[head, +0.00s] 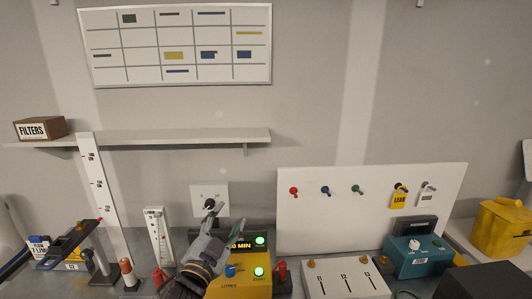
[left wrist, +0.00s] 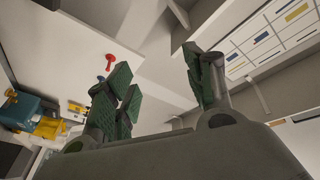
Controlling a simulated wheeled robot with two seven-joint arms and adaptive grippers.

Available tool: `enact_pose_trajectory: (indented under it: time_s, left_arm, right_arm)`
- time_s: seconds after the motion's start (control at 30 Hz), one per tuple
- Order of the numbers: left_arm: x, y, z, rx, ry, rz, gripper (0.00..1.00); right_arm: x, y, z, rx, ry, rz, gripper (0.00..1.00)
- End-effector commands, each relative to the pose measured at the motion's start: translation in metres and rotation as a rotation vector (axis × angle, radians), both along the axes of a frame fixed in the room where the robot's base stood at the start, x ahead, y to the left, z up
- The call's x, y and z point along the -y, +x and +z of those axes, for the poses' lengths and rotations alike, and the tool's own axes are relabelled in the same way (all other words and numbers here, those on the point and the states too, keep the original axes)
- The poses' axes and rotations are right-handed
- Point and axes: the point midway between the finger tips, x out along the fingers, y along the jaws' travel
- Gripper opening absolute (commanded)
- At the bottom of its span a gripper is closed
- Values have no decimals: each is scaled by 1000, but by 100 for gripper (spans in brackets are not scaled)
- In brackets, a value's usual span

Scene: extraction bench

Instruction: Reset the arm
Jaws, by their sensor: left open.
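My left gripper (head: 213,212) reaches up from the bottom centre in the head view, in front of a white wall plate (head: 204,190) with a dark knob or switch. The gripper partly covers the plate and the left part of a yellow timer box (head: 245,285). In the left wrist view the two green-padded fingers (left wrist: 158,75) stand wide apart with nothing between them. I cannot tell whether the fingers touch the plate's knob. My right gripper is not in view.
A white panel (head: 320,185) with coloured hooks and tags stands at right. A shelf (head: 180,138) holds a FILTERS box (head: 40,128). Upright scales stand at left.

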Motion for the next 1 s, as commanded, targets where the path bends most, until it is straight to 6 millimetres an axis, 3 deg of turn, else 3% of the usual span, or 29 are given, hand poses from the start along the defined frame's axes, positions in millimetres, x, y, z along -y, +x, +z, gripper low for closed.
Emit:
enact_pose_trajectory:
  time_s: [0.23, 0.47, 0.8, 1.0]
  left_arm:
    - [-42, -11, -82, -313, -104, 138, 53]
    - [-74, -45, -159, -609, -178, 251, 53]
    - [-105, -131, -258, -1047, -261, 392, 53]
    - [-113, -174, -288, -1220, -286, 437, 53]
  right_arm:
    - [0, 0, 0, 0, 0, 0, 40]
    - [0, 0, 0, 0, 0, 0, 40]
    - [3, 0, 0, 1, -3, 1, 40]
    - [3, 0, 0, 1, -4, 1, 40]
